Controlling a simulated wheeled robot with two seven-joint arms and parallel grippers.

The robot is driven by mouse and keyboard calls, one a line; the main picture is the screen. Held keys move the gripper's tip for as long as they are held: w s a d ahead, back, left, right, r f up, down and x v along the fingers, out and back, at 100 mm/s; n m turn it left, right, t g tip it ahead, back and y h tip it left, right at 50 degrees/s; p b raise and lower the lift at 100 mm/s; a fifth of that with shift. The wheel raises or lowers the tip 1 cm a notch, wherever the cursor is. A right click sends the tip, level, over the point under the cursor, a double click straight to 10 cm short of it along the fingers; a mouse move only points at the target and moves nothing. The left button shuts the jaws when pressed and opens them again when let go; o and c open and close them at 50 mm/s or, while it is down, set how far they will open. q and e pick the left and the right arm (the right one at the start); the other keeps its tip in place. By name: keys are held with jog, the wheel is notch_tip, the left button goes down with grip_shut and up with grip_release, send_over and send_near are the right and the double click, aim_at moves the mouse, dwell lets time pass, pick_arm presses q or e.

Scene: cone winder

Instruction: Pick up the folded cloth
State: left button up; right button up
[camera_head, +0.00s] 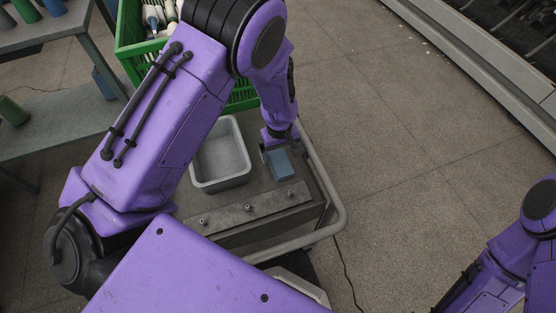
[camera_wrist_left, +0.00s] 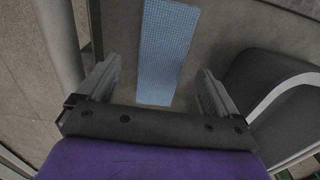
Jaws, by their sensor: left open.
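The folded cloth (camera_head: 279,165) is a small blue rectangle lying on the grey cart top, to the right of a grey tray. In the left wrist view the blue cloth (camera_wrist_left: 165,55) lies lengthwise between the two fingers, with bare surface showing on both sides of it. My left gripper (camera_head: 270,150) is at the cloth, its fingers partly hidden by the wrist. In the left wrist view my left gripper (camera_wrist_left: 157,88) is open, with a finger apart from the cloth on each side. My right arm shows at the lower right; its gripper is out of view.
A grey tray (camera_head: 220,183) stands left of the cloth. A metal bar with several pegs (camera_head: 247,208) lies in front. A cart rail (camera_head: 331,190) curves along the right edge. A green crate (camera_head: 128,40) stands behind. Open floor lies to the right.

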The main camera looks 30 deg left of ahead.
aim_at(278, 158)
pick_arm(q)
jog(key=f, duration=0.3)
jog(key=shift+a+f, duration=0.3)
jog(key=shift+r, duration=0.1)
jog(key=c, duration=1.2)
jog(key=shift+c, duration=0.2)
